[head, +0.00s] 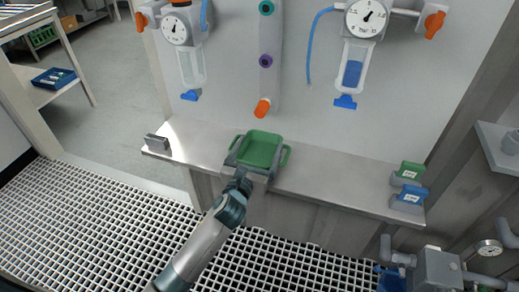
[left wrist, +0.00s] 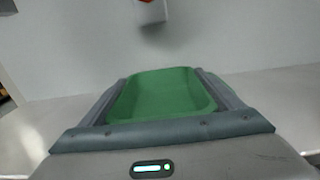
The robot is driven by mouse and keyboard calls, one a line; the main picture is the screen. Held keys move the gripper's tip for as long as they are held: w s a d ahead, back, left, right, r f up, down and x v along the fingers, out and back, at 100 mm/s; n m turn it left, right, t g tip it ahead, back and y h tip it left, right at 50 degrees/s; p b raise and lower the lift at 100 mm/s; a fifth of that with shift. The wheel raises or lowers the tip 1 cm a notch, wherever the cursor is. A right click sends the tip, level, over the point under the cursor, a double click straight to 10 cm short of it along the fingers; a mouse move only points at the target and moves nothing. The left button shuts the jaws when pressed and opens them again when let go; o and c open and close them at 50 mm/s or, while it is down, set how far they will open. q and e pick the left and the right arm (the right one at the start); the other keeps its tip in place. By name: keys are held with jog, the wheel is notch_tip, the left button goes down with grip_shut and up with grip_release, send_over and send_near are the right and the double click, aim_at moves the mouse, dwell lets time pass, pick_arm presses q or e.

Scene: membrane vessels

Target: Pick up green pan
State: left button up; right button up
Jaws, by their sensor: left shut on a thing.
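The green pan (head: 260,150) is a shallow rectangular tray with handles at its sides, at the middle of the grey metal ledge. My left gripper (head: 243,172) reaches it from the front and is shut on it. In the left wrist view the green pan (left wrist: 163,95) lies straight ahead, with grey gripper parts (left wrist: 165,132) along its near edge and sides. The exact contact of the fingers is hidden behind the gripper body. I cannot tell whether the pan rests on the ledge or is slightly raised. My right gripper is not in view.
The ledge (head: 335,180) is clear right of the pan up to a green block (head: 410,171) and a blue block (head: 408,198). A small grey holder (head: 157,143) stands at left. An orange-tipped valve (head: 262,107) hangs just behind the pan. Gauges and vessels (head: 350,75) hang on the wall.

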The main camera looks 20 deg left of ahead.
aim_at(259, 157)
pick_arm(q)
jog(key=shift+s+r, duration=0.15)
jog(key=shift+r, duration=0.3)
notch_tip(259, 157, up, 7)
jog(key=p, duration=0.2)
jog(key=s+b, duration=0.1)
jog(key=s, duration=1.8)
jog(key=shift+s+a+f, duration=0.35)
jog(key=shift+f, duration=0.1)
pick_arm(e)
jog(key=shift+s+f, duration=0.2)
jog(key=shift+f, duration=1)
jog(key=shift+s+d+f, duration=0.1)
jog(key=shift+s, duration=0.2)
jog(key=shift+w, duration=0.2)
